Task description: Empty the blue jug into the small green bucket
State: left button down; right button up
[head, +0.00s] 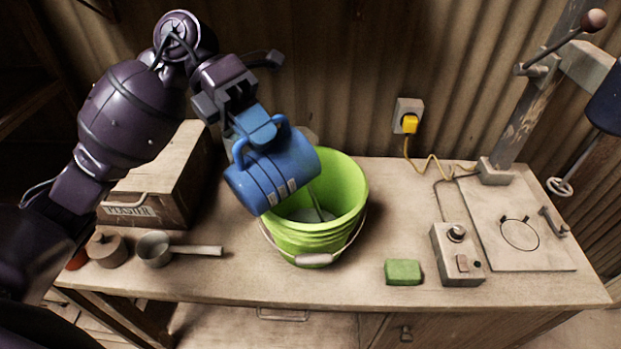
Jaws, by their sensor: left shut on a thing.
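The blue jug (270,175) is tilted well over on its side above the left rim of the small green bucket (318,236). Its mouth end faces right, over the bucket's opening. My left gripper (258,130) is shut on the jug's handle from above. The bucket stands upright on the bench with its wire handle hanging at the front. Something greyish lies in the bottom of the bucket, and a thin greyish strip shows inside it; I cannot tell whether this is a stream or a tool. The jug's inside is hidden. My right gripper is not in view.
A wooden plaster box (160,185), a lidded pot (107,249) and a saucepan (155,248) stand left on the bench (230,285). A green sponge (403,272), a control box (457,253) and a press stand (515,125) are at right. Bare bench lies right of the bucket.

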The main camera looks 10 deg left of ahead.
pick_arm(q)
jog(key=shift+w+d+r+y+p, duration=0.25)
jog(key=shift+w+r+y+p, duration=0.05)
jog(key=shift+w+p, duration=0.1)
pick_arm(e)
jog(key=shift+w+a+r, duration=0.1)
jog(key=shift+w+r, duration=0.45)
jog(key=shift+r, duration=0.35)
pick_arm(q)
jog(key=shift+w+d+r+n+g, duration=0.1)
jog(key=shift+w+n+g, duration=0.05)
jog(key=shift+n+g, duration=0.15)
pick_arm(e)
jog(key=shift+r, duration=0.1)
pick_arm(q)
jog(key=shift+w+d+r+p, duration=0.15)
jog(key=shift+w+d+p, duration=0.1)
jog(key=shift+p, duration=0.2)
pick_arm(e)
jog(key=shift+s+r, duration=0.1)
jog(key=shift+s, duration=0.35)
pick_arm(q)
jog(key=shift+w+r, duration=0.1)
jog(key=shift+w, duration=0.05)
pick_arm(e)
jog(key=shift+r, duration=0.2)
